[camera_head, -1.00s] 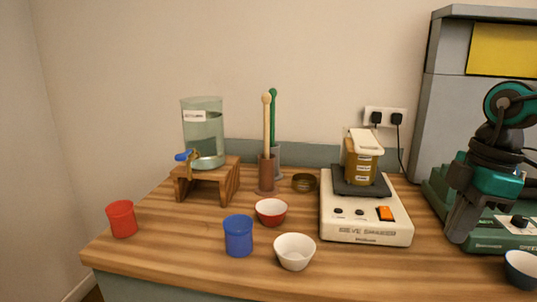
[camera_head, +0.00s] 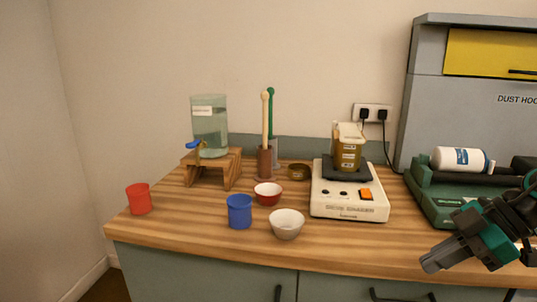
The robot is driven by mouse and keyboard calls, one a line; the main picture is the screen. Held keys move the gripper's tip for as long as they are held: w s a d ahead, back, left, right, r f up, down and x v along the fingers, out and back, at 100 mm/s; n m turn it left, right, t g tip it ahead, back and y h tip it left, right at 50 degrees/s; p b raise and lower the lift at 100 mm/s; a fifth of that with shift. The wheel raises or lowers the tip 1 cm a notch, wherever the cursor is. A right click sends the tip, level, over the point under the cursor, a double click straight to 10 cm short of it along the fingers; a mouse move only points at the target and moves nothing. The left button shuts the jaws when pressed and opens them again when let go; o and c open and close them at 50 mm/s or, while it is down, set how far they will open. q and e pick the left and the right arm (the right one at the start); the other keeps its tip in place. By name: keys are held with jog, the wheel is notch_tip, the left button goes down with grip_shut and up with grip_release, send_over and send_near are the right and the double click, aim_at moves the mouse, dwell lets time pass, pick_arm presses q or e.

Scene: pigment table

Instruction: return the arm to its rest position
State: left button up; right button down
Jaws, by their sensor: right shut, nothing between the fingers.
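My right gripper (camera_head: 432,263) is at the lower right, in front of the table's front edge in the picture. Its fingers are together and hold nothing. They point left and a little down. It is apart from the bowls and the machines on the table (camera_head: 330,240). My left gripper and left arm do not show.
A white sieve shaker (camera_head: 348,204) carries a brown jar (camera_head: 347,154). A green roller machine (camera_head: 437,200) holds a white bottle (camera_head: 459,160). A white bowl (camera_head: 287,225), red bowl (camera_head: 268,193), blue cup (camera_head: 239,211) and red cup (camera_head: 139,199) stand left. A water tank (camera_head: 210,127) is behind.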

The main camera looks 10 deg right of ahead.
notch_tip(320, 180, down, 16)
jog(key=s+a+r+m+t+h+p, duration=0.1)
jog(key=s+a+m+t+h+p, duration=0.1)
jog(key=m+t, duration=0.75)
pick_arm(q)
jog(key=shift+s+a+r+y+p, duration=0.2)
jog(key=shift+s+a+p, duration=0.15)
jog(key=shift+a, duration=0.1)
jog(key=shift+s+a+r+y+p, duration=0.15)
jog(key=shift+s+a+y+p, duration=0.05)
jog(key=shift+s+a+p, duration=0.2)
pick_arm(e)
jog(key=s+a+f+m+g+h, duration=0.1)
jog(key=s+a+f+h, duration=0.1)
jog(key=s+a+f, duration=0.2)
jog(key=s+a+f+m+g+h, duration=0.1)
jog(key=s+a+f+m, duration=0.1)
jog(key=s+a+f, duration=0.2)
jog(key=a+f, duration=0.3)
jog(key=a, duration=0.2)
jog(key=shift+s+a+f+h, duration=0.2)
jog(key=shift+s+h, duration=0.05)
jog(key=shift+h, duration=0.15)
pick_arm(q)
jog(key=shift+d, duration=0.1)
